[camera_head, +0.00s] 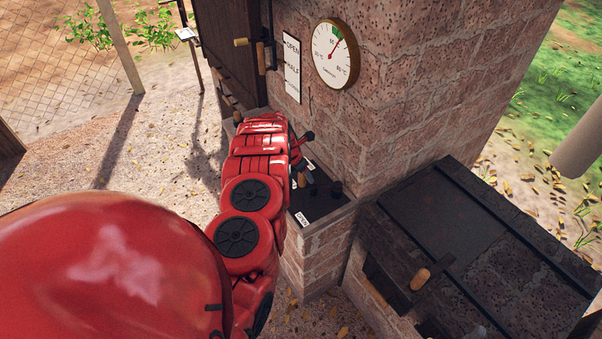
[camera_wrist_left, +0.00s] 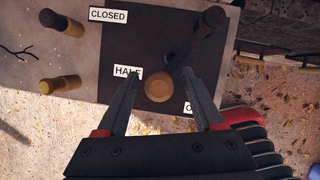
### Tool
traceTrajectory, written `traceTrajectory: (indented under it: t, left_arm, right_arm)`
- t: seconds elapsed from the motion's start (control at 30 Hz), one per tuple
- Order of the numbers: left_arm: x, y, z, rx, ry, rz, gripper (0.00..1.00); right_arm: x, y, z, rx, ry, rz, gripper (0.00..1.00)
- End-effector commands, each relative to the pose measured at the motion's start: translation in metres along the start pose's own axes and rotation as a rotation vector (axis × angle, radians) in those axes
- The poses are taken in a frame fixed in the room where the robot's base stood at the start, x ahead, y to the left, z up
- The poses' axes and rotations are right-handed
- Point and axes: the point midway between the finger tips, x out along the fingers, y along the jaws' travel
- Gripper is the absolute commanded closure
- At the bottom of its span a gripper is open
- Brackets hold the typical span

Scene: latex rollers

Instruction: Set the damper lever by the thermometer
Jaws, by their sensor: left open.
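The round thermometer (camera_head: 335,53) hangs on the brick wall in the head view; its needle points up and right, beside a green band. The damper plate (camera_wrist_left: 150,55) is dark, with white CLOSED (camera_wrist_left: 108,14), HALF (camera_wrist_left: 122,71) and partly hidden third labels. The damper lever (camera_wrist_left: 186,55) runs from a dark post at the upper right to a round wooden knob (camera_wrist_left: 159,91) beside HALF. My left gripper (camera_wrist_left: 165,85) is open, its fingers on either side of the knob; contact is unclear. In the head view my red left arm partly hides the plate (camera_head: 325,203).
Two wooden handles (camera_wrist_left: 60,86) and (camera_wrist_left: 62,23) stand left of the plate. An OPEN/HALF sign (camera_head: 292,68) is below-left of the thermometer. A dark door (camera_head: 228,45) is at the back. A dark-topped brick box (camera_head: 440,220) stands at the right.

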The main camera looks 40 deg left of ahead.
Motion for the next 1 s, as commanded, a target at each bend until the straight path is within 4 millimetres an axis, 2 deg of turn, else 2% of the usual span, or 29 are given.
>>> traceTrajectory:
  t: [0.03,0.07,0.4,0.43,1.0]
  left_arm:
    - [-0.0001,0.0001,-0.0001,0.000,0.000,0.000,0.31]
    - [-0.0001,0.0001,-0.0002,0.000,0.000,0.000,0.37]
    - [-0.0001,0.0002,-0.0006,0.000,0.001,0.000,0.98]
    - [0.0000,0.0003,-0.0006,0.000,0.001,0.000,1.00]
    - [0.0001,0.0001,-0.0011,0.000,0.002,-0.001,1.00]
  right_arm:
    - [0.0001,0.0000,0.0000,0.000,0.000,0.000,0.00]
    - [0.0001,0.0000,0.0000,0.000,0.000,0.000,0.00]
    - [0.0000,0.0000,0.0000,0.000,0.000,0.000,0.00]
    - [0.0000,0.0000,0.0000,0.000,0.000,0.000,0.00]
    - [0.0000,0.0000,0.0001,0.000,0.000,0.000,0.00]
